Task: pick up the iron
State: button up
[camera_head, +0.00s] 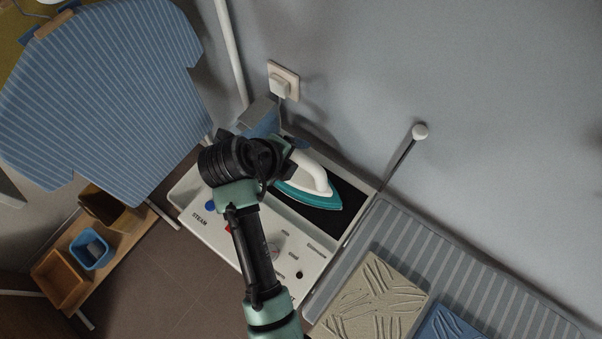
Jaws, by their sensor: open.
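The iron (307,194) has a teal soleplate edge and a white handle. It rests on the dark pad of a white steam station (227,245) next to the wall. My gripper (293,148) is over the left end of the iron and hides part of it. The gripper is open, and I see nothing held in it. The exact gap between its fingers and the iron's handle cannot be told from this angle.
A wall socket (283,82) with a plug is behind. A striped grey surface (455,265) at the right bears folded cloths (371,300). A low wooden shelf with small bins (91,249) is at lower left.

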aim_at(300, 158)
jog(key=shift+p+x, duration=1.05)
jog(key=shift+x, duration=1.6)
jog(key=shift+s+f, duration=0.1)
jog(key=shift+s, duration=0.1)
grip_shut()
jog(key=shift+a, duration=0.1)
jog(key=shift+w, duration=0.15)
